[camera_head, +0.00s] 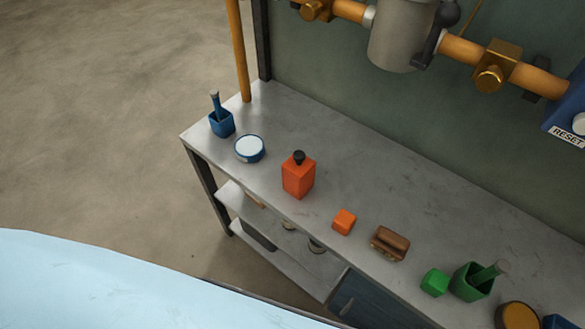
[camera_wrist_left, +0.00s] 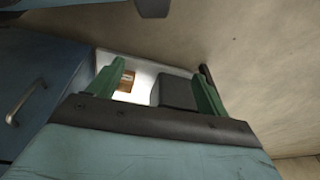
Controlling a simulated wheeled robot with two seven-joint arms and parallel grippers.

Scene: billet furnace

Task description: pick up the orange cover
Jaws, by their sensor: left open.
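An orange block-shaped container with a dark round knob on top (camera_head: 298,176) stands upright on the grey bench. A smaller plain orange cube (camera_head: 344,221) sits to its right, nearer the front edge. I cannot tell which of them is the cover. My left gripper (camera_wrist_left: 160,77) shows only in the left wrist view, its two green fingers spread apart with nothing gripped. Beyond the fingers are a pale shelf, a small brown labelled box (camera_wrist_left: 127,81) and a dark grey block (camera_wrist_left: 178,93). Neither orange thing shows clearly in that view. My right gripper is out of view.
Orange pipes run along the wall. A blue cabinet (camera_wrist_left: 38,75) stands left.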

